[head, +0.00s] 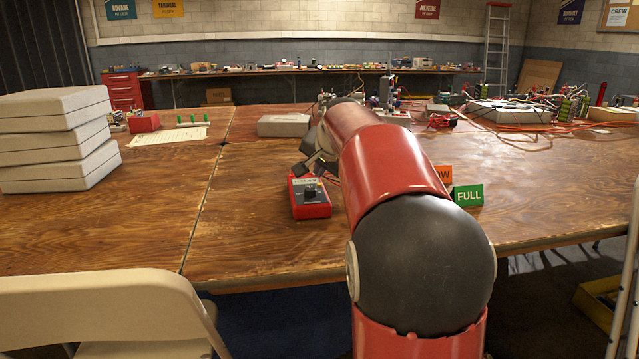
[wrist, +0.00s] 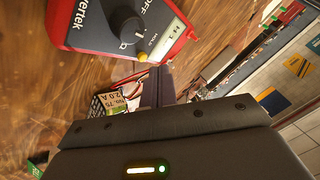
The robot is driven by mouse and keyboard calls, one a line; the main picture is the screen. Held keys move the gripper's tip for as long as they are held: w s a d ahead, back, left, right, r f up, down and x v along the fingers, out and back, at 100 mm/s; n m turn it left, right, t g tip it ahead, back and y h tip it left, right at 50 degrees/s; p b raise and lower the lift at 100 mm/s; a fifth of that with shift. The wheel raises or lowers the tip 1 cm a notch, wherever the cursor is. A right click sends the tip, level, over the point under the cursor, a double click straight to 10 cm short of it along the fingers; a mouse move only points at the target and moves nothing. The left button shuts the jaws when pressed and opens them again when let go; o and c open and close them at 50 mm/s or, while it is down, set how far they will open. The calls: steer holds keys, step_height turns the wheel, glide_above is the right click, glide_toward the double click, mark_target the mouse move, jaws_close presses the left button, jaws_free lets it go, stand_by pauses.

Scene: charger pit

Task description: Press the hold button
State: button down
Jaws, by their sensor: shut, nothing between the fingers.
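A red meter (head: 311,198) with a dark face and black knob lies on the wooden table, left of my arm in the head view. In the wrist view the meter (wrist: 75,25) is at the top, its knob (wrist: 127,24) marked OFF. A small yellow button (wrist: 143,57) sits near its lower edge, beside lettering that appears to read HOLD. My gripper (wrist: 158,75) is shut and empty, its fingertips just below and right of the button in the picture. I cannot tell whether they touch it. In the head view my arm partly hides the gripper.
A labelled pack (wrist: 112,100) with wires lies near the fingers. Orange (head: 444,174) and green FULL (head: 468,195) signs stand right of my arm. Grey cases (head: 55,140) are stacked at left. A chair (head: 105,305) stands in front. The table left of the meter is clear.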

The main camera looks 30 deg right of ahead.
mark_target(321, 189)
step_height(321, 189, up, 5)
steer(key=p, duration=0.3)
steer(key=shift+f+p, duration=0.15)
steer(key=shift+p, duration=0.2)
stand_by(0.3)
steer(key=s+a+f+n, duration=0.1)
steer(key=s+a+n, duration=0.1)
steer(key=s+a, duration=0.2)
steer(key=s+a+f+n+g+y, duration=0.1)
steer(key=s+a, duration=0.3)
steer(key=s, duration=0.4)
steer(key=s+a+f+n, duration=0.2)
steer(key=s+a, duration=0.2)
steer(key=s, duration=0.2)
steer(key=shift+s+a+f+n+g+y, duration=0.25)
steer(key=shift+a+f+n+g+y, duration=0.05)
steer(key=shift+a+f+n, duration=0.1)
steer(key=s+a+f+n+g, duration=0.1)
steer(key=s+a+f+n, duration=0.1)
steer(key=s+f, duration=0.3)
steer(key=s+a+f+n, duration=0.3)
steer(key=s+f, duration=0.2)
steer(key=s, duration=0.5)
steer(key=shift+s+f+g, duration=0.3)
steer(key=shift+s+g, duration=0.05)
steer(key=shift+g, duration=0.05)
